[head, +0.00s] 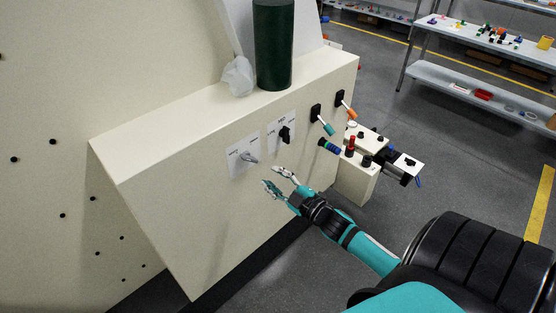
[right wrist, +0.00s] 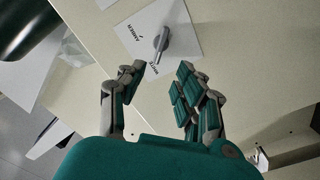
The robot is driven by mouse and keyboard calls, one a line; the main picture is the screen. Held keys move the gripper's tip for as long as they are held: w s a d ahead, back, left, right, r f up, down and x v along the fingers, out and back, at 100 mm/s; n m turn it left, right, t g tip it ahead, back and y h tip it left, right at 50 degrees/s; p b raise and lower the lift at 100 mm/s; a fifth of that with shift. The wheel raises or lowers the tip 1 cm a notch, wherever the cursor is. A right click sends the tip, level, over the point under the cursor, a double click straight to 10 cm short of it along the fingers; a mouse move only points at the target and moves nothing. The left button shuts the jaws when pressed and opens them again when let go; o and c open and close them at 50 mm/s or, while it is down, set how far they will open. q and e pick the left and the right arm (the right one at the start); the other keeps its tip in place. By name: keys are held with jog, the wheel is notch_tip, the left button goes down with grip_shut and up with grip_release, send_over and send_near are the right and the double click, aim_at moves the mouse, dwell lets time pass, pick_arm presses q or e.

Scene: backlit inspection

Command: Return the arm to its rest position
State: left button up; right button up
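My right gripper (head: 275,180) is in front of the cream console (head: 215,205), its arm reaching in from the lower right. Its fingers are spread and nothing is between them; this also shows in the right wrist view (right wrist: 160,82). Just beyond the fingertips is a grey rotary knob (right wrist: 162,42) on a white card (right wrist: 185,25), with words that look like AMBER and WHITE. The fingers look apart from the knob. In the head view this grey knob (head: 250,157) is up and left of the gripper. My left gripper is not in view.
A black knob (head: 285,134), a teal-tipped lever (head: 327,127) and an orange-tipped lever (head: 349,111) are on the console's front. A dark green cylinder (head: 273,45) and crumpled clear plastic (head: 238,77) stand on top. A control box (head: 356,183) projects at right. Floor right of it is clear.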

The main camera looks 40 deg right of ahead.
jog(key=shift+s, duration=0.6)
jog(key=s+a+f+m+g+h, duration=0.1)
jog(key=s+f+m+g, duration=0.3)
jog(key=f, duration=0.7)
jog(key=s+a+f+g, duration=0.1)
jog(key=s+f+g, duration=0.1)
jog(key=s+f, duration=0.65)
jog(key=s+a+f+m+g+h, duration=0.1)
jog(key=s+f+m+g, duration=0.15)
jog(key=f, duration=1.15)
jog(key=s+a+f+g, duration=0.2)
jog(key=s+f, duration=0.3)
jog(key=s, duration=0.3)
jog(key=s+a+f+g, duration=0.3)
jog(key=s+a+f, duration=0.2)
jog(key=s, duration=0.4)
jog(key=s+a+f+m+g, duration=0.1)
jog(key=s+a+f+g, duration=0.2)
jog(key=s, duration=0.6)
jog(key=shift+s+a+f+y, duration=0.15)
jog(key=shift+a+f+y, duration=0.25)
jog(key=shift+a+f, duration=0.4)
jog(key=shift+d+f+g, duration=0.1)
jog(key=shift+d+g, duration=0.05)
jog(key=shift+g, duration=0.1)
